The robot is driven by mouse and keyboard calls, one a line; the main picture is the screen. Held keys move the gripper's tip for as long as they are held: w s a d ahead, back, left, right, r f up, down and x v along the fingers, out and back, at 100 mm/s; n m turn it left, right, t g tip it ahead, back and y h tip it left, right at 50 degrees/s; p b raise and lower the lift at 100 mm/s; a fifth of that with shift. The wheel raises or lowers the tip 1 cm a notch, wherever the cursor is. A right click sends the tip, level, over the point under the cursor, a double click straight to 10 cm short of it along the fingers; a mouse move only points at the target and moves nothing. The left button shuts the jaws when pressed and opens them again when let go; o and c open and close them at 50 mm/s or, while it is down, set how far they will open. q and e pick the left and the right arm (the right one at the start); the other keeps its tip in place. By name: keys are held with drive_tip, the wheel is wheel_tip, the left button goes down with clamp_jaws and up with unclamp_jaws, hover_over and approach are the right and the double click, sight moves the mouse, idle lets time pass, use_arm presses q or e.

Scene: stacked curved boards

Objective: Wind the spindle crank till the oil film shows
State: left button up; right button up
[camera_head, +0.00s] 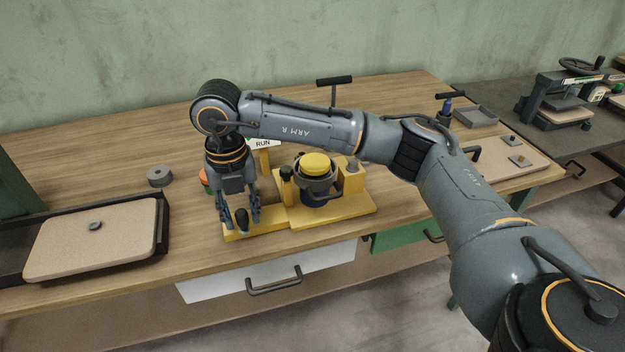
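A yellow machine base (335,212) stands near the front edge of the bench. On it are a dark round housing with a yellow cap (315,162) and short posts. An upright black knob (242,219), perhaps the crank's grip, stands at the base's left end. My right gripper (239,214) points down there with its fingers spread around the knob; I see no clear contact. The crank arm cannot be made out, and no oil film can be made out. My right arm hides part of the machine's back. My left gripper is not in view.
A RUN sign (263,143) and a partly hidden red-green item (204,180) stand behind the gripper. A grey disc (160,176) lies to the left, beyond a black tray (165,232) with a tan board (95,245). A black T-handle (334,80) rises behind my arm.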

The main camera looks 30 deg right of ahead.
drive_tip(key=shift+r, duration=0.15)
drive_tip(key=shift+r+p, duration=2)
drive_tip(key=shift+r, duration=1.5)
drive_tip(key=shift+f, duration=0.1)
